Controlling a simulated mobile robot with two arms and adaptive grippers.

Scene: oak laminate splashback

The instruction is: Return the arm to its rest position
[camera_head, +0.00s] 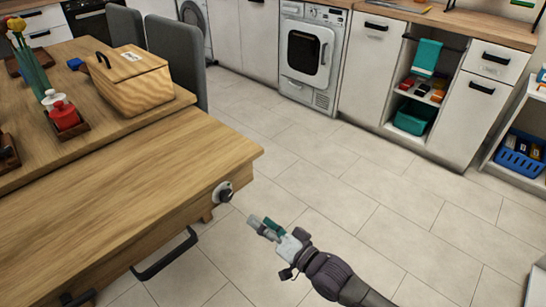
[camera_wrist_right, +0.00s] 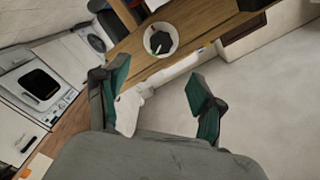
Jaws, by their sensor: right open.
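My right gripper (camera_head: 264,226) reaches in from the bottom right of the head view, over the tiled floor. It is just right of the wooden table's (camera_head: 120,215) end. In the right wrist view the same gripper (camera_wrist_right: 158,88) has its two green-padded fingers spread apart, with nothing between them. A round dark knob on a pale disc (camera_head: 222,192) is on the table's end, apart from the gripper. The knob also shows beyond the fingers in the right wrist view (camera_wrist_right: 160,41). My left gripper is in neither view.
On the table are a wooden lidded box (camera_head: 130,85), a red-and-white container (camera_head: 64,115) and a vase of flowers (camera_head: 30,68). Grey chairs (camera_head: 177,50) stand behind it. White cabinets and a washing machine (camera_head: 310,52) line the back. The tiled floor (camera_head: 350,180) between is clear.

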